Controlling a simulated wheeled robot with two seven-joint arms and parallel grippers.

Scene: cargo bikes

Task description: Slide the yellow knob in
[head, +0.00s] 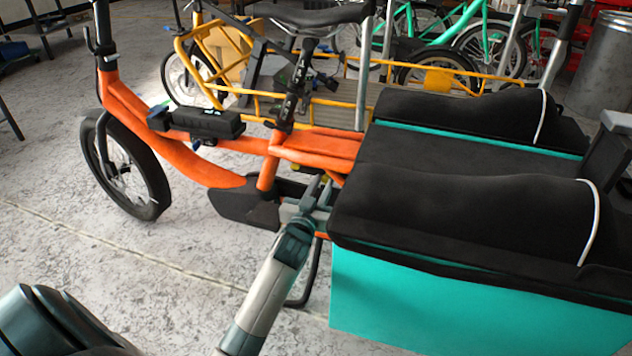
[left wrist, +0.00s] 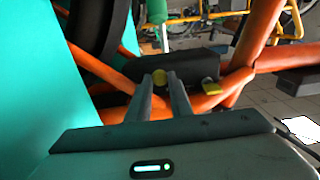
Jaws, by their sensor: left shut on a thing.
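My right gripper is not in view.
A yellow cargo bike (head: 290,105) is behind.

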